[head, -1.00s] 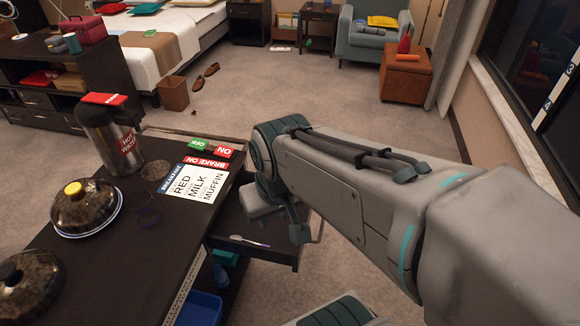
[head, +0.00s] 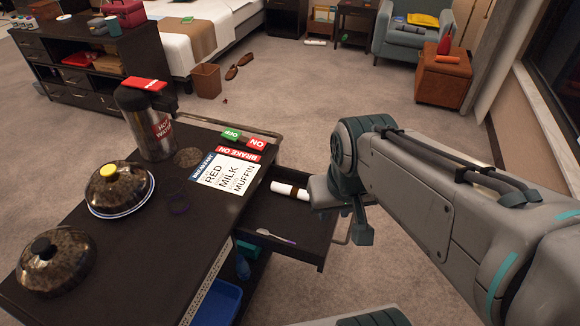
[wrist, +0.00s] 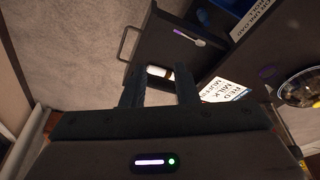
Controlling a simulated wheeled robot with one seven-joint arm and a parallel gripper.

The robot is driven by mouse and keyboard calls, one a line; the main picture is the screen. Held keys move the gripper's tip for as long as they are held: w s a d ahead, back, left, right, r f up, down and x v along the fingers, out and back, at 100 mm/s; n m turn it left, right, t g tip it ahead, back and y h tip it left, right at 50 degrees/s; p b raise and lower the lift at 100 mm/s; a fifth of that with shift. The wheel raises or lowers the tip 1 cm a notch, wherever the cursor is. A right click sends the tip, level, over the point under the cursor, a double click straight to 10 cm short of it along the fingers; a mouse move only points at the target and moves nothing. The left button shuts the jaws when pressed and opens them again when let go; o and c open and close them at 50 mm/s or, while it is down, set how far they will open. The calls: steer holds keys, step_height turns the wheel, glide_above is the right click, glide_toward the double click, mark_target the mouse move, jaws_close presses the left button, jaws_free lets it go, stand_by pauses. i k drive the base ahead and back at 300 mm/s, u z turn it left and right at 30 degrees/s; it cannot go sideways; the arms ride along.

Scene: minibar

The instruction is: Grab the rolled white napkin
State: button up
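The rolled white napkin (head: 290,190) has a dark band and lies in the open drawer (head: 285,222) of the dark cart, near the drawer's back edge. In the wrist view, part of the white napkin (wrist: 157,71) shows in the gap between my fingertips. My gripper (wrist: 159,76) is open, with its two dark fingers apart and pointing at the drawer. Whether the fingers are level with the napkin or above it I cannot tell.
A spoon with a purple handle (head: 275,236) lies in the same drawer. The cart top (head: 130,240) holds a menu card (head: 228,172), a hot-water jug (head: 148,125) and two domed plates. The drawer has a handle rail on its outer side. Carpeted floor lies beyond.

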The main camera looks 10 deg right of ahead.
mark_target(295, 192)
steer(key=u, duration=2.05)
steer(key=k, duration=0.9)
steer(key=z, duration=1.8)
steer(key=i, duration=1)
